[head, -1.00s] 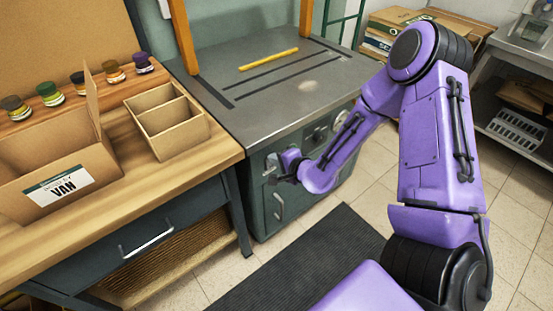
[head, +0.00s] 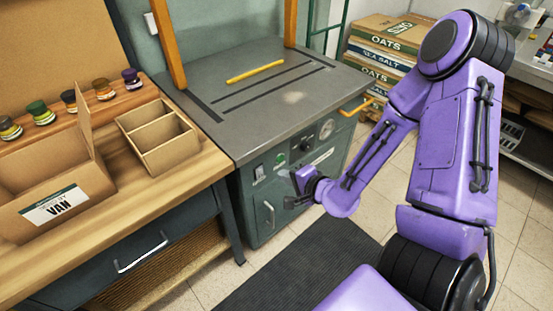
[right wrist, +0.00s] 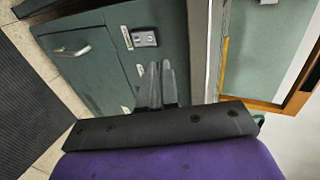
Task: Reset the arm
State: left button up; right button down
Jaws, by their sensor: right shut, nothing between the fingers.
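My right arm, purple with black joints, comes in from the right in the head view. My right gripper (head: 291,188) is in front of the grey-green cabinet (head: 252,222), apart from the bench top above it. In the right wrist view its two fingers (right wrist: 157,75) are together and empty, with the cabinet front behind them. My left gripper is not in view.
A wooden table (head: 190,180) at left holds several jars, a box labelled VAN (head: 62,196) and a divided cardboard box (head: 165,160). A yellow bar (head: 255,72) lies on the metal bench top (head: 275,118). Stacked cartons (head: 385,50) stand behind my arm. A dark mat (head: 310,265) covers the floor.

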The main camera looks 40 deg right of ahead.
jog(key=shift+p+v, duration=0.5)
jog(key=shift+v, duration=0.55)
jog(key=shift+w+d+r, duration=0.1)
jog(key=shift+w+r, duration=0.05)
